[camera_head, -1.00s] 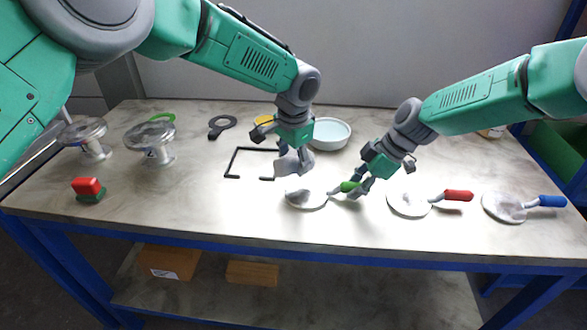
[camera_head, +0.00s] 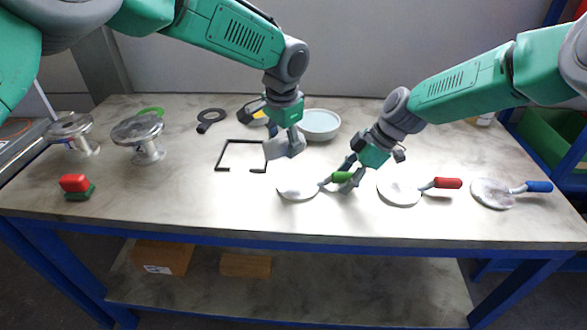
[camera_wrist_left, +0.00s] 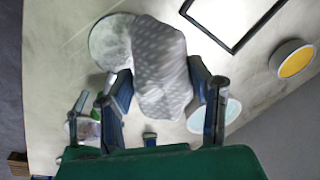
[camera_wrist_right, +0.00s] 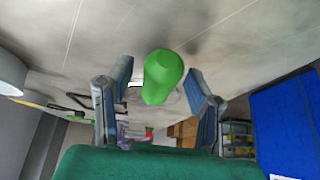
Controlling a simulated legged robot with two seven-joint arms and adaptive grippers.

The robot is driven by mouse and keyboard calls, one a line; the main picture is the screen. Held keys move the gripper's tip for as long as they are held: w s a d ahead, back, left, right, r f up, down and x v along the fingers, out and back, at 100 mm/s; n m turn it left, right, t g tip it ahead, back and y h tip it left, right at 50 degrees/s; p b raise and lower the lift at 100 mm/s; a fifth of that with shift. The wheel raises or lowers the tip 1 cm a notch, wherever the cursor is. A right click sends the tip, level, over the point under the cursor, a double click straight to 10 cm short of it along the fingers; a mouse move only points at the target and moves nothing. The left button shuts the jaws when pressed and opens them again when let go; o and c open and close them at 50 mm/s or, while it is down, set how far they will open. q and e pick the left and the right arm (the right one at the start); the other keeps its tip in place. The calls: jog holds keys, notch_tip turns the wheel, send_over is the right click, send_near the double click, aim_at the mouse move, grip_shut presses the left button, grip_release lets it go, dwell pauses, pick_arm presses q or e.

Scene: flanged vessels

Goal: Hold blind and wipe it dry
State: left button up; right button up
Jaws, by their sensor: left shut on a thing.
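The blind (camera_head: 298,187), a pale disc with a green handle (camera_head: 331,178), lies at the middle front of the table. My left gripper (camera_head: 284,135) is shut on a grey cloth (camera_head: 281,147), held above and just behind the disc. In the left wrist view the dotted cloth (camera_wrist_left: 160,70) hangs between the fingers and partly covers the disc (camera_wrist_left: 110,40). My right gripper (camera_head: 350,174) is at the handle's end. In the right wrist view the green handle (camera_wrist_right: 162,78) stands between its spread fingers, with gaps visible on both sides.
Red-handled (camera_head: 400,191) and blue-handled blinds (camera_head: 492,194) lie to the right. A white bowl (camera_head: 319,124), black frame (camera_head: 221,155) and dark ring tool (camera_head: 211,116) are behind. Flanged vessels (camera_head: 147,150) and a red-and-green block (camera_head: 75,185) stand left.

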jog(key=v, duration=1.2)
